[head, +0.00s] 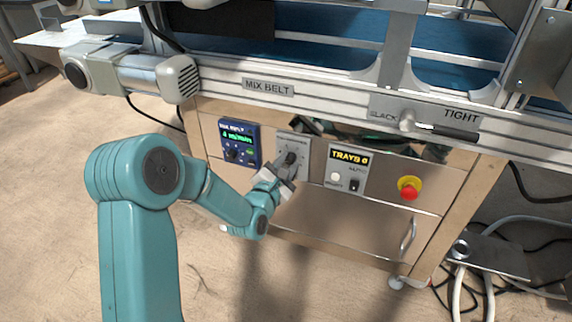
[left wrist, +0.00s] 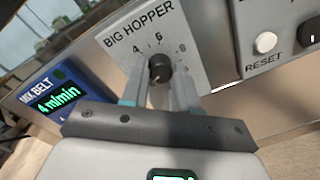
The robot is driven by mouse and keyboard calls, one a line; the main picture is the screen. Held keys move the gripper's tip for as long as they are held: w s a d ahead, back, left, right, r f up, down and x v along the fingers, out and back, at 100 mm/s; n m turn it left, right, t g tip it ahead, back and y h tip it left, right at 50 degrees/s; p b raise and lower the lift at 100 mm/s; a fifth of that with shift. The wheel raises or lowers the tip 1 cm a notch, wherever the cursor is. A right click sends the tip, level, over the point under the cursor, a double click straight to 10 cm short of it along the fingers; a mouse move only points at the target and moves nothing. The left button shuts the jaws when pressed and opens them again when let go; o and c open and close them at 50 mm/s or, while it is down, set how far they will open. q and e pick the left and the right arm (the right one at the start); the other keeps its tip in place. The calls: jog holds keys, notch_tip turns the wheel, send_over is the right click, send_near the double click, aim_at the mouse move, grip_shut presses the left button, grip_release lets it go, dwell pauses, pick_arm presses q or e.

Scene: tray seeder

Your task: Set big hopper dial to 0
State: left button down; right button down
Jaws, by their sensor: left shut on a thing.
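The big hopper dial (left wrist: 160,68) is a dark round knob on a pale plate labelled BIG HOPPER (left wrist: 128,38) in the left wrist view. The numbers 4, 5 or 6, and 8 show around its top; its lower marks are hidden by my gripper. In the head view the dial (head: 291,157) sits on the cabinet front. My left gripper (head: 284,172) reaches it from below. In the left wrist view its two fingers (left wrist: 160,90) stand on either side of the knob, shut on it. The dial's exact pointer setting is hard to read. My right gripper is not in view.
Left of the dial is the blue MIX BELT panel (head: 239,143), reading 4 m/min. Right of it are the TRAYS counter panel (head: 347,170) with a white reset button, and a red emergency knob (head: 409,188). The conveyor rail (head: 330,103) overhangs above.

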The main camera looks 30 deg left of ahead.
pick_arm(q)
jog(key=n, duration=0.5)
jog(key=shift+w+r, duration=0.1)
jog(key=shift+r, duration=0.05)
dwell(0.4)
jog(key=c, duration=0.8)
grip_release()
jog(key=shift+c, duration=0.2)
jog(key=s+d+p, duration=0.3)
jog(key=s+p, duration=1.1)
jog(key=s, duration=0.2)
jog(key=shift+p, duration=0.3)
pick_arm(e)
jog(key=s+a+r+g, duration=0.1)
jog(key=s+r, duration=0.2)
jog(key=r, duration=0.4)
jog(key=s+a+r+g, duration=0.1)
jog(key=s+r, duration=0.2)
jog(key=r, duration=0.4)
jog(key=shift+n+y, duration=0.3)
